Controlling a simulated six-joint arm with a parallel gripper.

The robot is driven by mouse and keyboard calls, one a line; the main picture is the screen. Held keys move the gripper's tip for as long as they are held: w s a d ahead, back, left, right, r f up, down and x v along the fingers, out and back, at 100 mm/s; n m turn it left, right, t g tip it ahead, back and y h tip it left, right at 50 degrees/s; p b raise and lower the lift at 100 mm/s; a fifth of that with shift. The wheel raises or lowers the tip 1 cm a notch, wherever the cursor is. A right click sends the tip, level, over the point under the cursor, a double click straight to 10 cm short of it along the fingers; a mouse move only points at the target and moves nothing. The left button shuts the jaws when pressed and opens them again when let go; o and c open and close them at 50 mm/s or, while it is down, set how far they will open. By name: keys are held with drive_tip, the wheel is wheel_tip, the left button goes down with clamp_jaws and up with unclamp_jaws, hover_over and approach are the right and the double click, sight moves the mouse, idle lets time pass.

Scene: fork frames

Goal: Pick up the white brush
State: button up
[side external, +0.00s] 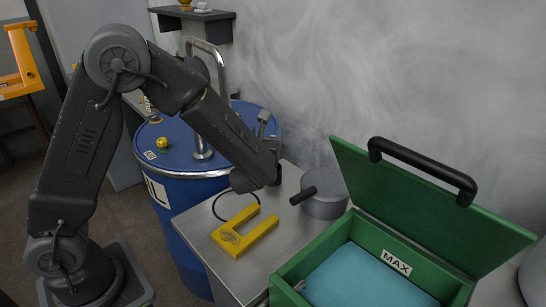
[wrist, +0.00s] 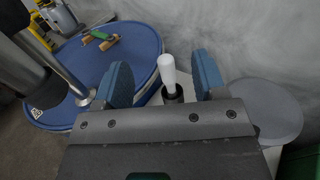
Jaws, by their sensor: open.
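A white, rounded upright piece (wrist: 168,74) with a dark base shows in the wrist view, between the two blue fingers; it looks like the white brush, handle up. The base is partly hidden by my gripper's body. I cannot make out the brush in the side view, where my arm covers that spot. My gripper (side external: 262,179) is over the back edge of the metal table, next to the blue barrel. In the wrist view its fingers (wrist: 162,80) are apart on either side of the white piece, with no visible contact.
A yellow U-shaped piece (side external: 244,236) lies on the metal table (side external: 206,235). A grey pot (side external: 325,196) with a dark handle stands to the right. An open green box (side external: 300,262) with a raised lid is at front right. The blue barrel (side external: 185,205) stands left, with a metal pipe rising from it.

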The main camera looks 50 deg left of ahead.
wheel_tip(320, 180, down, 8)
drive_tip(key=f+x, duration=0.1)
drive_tip(key=x, duration=1.2)
drive_tip(key=shift+w+a+f, duration=0.2)
drive_tip(key=shift+a+f, duration=0.15)
drive_tip(key=shift+a, duration=0.1)
drive_tip(key=c, duration=1)
